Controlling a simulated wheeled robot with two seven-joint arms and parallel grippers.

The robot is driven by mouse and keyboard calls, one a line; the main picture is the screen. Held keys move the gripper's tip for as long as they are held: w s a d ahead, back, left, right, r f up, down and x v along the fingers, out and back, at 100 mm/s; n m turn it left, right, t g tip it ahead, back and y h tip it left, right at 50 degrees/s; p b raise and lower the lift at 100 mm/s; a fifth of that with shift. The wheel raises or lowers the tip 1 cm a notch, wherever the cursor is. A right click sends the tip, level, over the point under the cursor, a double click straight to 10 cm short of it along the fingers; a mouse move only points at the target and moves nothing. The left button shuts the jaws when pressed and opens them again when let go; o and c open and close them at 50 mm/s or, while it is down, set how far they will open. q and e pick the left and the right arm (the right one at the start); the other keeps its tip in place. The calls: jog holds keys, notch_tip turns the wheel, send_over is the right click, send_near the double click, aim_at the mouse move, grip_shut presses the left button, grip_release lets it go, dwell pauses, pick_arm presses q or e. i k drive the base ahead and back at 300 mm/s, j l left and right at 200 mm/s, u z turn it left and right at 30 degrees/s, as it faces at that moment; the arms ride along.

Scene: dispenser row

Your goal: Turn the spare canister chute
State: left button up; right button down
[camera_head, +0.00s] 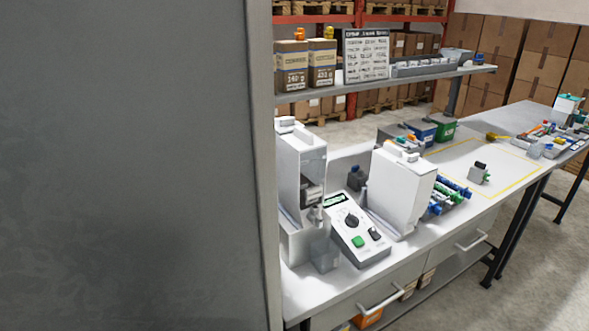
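Two white dispenser units stand on the workbench. The right one (402,188) is a tall white canister-like box tilted slightly in the picture. I cannot tell which is the spare canister, and no chute shows clearly. Between them lies a white control box (352,222) with a small green display, a black dial and a green button. Neither of my grippers is in view.
A large grey panel (125,165) fills the left of the view and hides the bench's left part. A shelf (440,74) with boxes runs above the bench. Blue and green bins (440,128) stand behind a yellow-outlined area (455,165) holding a small grey item (479,175).

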aim_at(314, 216)
jog(key=u, duration=0.35)
jog(key=l+u, duration=0.9)
jog(key=k+l, duration=0.1)
jog(key=l, duration=0.3)
jog(key=k+l+u, duration=0.15)
jog(key=l, duration=0.7)
jog(key=k+l+u, duration=0.15)
jog(key=l, duration=0.25)
jog(key=k+l, duration=0.2)
jog(key=l, duration=0.2)
jog(key=i+u, duration=0.05)
